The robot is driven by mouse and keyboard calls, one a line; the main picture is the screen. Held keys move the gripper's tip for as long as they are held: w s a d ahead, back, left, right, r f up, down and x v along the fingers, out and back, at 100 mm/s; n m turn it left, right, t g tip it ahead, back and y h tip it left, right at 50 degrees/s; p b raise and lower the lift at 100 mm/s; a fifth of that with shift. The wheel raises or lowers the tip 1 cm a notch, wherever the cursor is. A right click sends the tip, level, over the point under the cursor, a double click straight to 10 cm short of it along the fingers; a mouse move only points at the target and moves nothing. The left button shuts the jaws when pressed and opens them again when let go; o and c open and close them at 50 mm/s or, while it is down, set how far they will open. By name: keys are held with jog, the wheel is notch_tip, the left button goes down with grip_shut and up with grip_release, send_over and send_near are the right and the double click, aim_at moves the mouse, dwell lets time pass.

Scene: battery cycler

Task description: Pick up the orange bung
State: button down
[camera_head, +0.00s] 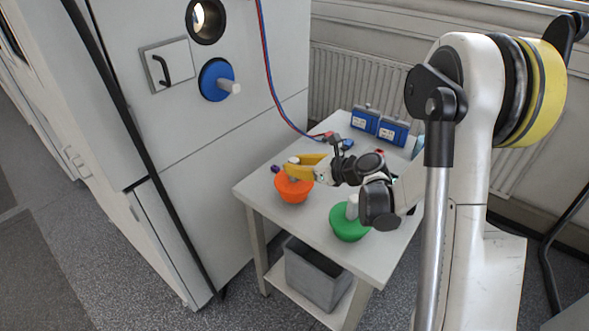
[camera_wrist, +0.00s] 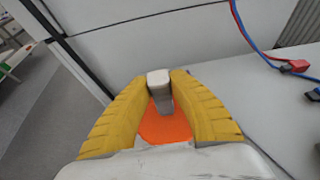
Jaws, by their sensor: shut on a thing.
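The orange bung (camera_head: 293,187) is on the white side table in the head view, near its left corner. Its pale handle stands up from the orange body. My gripper (camera_head: 292,167) is at that handle, with its yellow fingers shut on it. In the wrist view the two yellow fingers of my gripper (camera_wrist: 164,82) close on either side of the pale handle, and the orange bung (camera_wrist: 165,127) shows below between them. I cannot tell whether its base touches the table.
A green bung (camera_head: 349,223) stands on the table (camera_head: 318,236) below my wrist. Blue battery boxes (camera_head: 378,125) and cable clips lie at the back. A blue bung (camera_head: 216,80) sits in the cabinet wall beside an open round port (camera_head: 205,20). A grey bin (camera_head: 314,275) is underneath.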

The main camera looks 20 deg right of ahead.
notch_tip(320, 180, up, 2)
jog(key=shift+d+r+p, duration=0.15)
jog(key=shift+r+p, duration=0.05)
jog(key=shift+p, duration=0.25)
jog(key=d+r+p, duration=0.6)
jog(key=d+r, duration=0.5)
jog(key=shift+w+d+p, duration=0.2)
jog(key=shift+w+p, duration=0.2)
jog(key=shift+w, duration=0.05)
jog(key=shift+r, duration=0.1)
